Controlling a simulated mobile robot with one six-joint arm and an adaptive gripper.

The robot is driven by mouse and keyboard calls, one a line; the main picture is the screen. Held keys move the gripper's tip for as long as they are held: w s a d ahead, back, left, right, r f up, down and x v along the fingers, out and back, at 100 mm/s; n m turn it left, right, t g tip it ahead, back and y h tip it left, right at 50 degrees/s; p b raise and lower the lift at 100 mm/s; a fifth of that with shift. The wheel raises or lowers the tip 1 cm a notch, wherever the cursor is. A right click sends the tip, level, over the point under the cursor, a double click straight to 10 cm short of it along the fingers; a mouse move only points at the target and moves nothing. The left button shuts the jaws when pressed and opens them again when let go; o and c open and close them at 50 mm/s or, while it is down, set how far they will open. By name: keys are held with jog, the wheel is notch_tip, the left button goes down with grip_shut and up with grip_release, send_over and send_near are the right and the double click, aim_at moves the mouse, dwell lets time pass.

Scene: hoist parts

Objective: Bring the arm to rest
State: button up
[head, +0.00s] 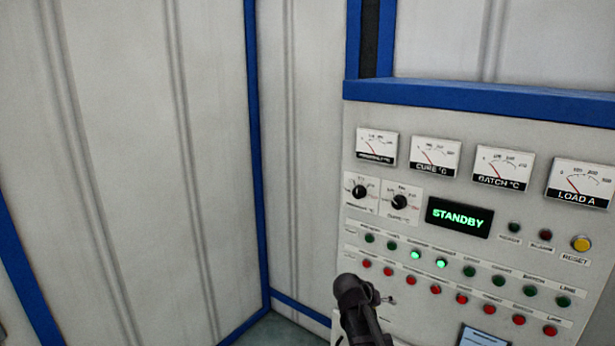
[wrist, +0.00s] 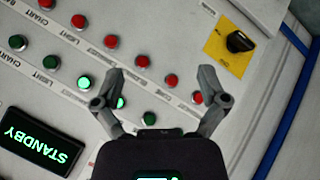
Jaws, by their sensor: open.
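My gripper (wrist: 160,88) shows in the wrist view with its two grey fingers spread apart. Nothing is between the fingers; the panel face with green and red buttons lies behind them. In the head view, part of my dark arm (head: 362,308) stands in front of the panel's lower left; the fingertips are hard to make out there. The control panel (head: 405,235) fills the right of the head view. Its display (head: 460,217) reads STANDBY in green. Two green buttons (head: 415,255) are lit in the upper button row.
Four-sided gauges (head: 435,156) and two black knobs (head: 400,202) sit above the buttons. A yellow reset button (head: 581,243) is at the right. The wrist view shows a black switch on a yellow plate (wrist: 217,50). Pale wall panels (head: 130,170) with blue edges stand at the left.

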jog(key=s+a+f+n+g+y+b, duration=0.1)
jog(key=s+a+f+g+y+b, duration=0.1)
jog(key=s+f+y+b, duration=0.2)
jog(key=s+a+f+g+y+b, duration=0.2)
jog(key=s+f+g+y+b, duration=0.1)
jog(key=s+f, duration=0.8)
jog(key=s+b, duration=0.1)
jog(key=s, duration=0.2)
jog(key=shift+n+y, duration=0.4)
jog(key=shift+w, duration=0.2)
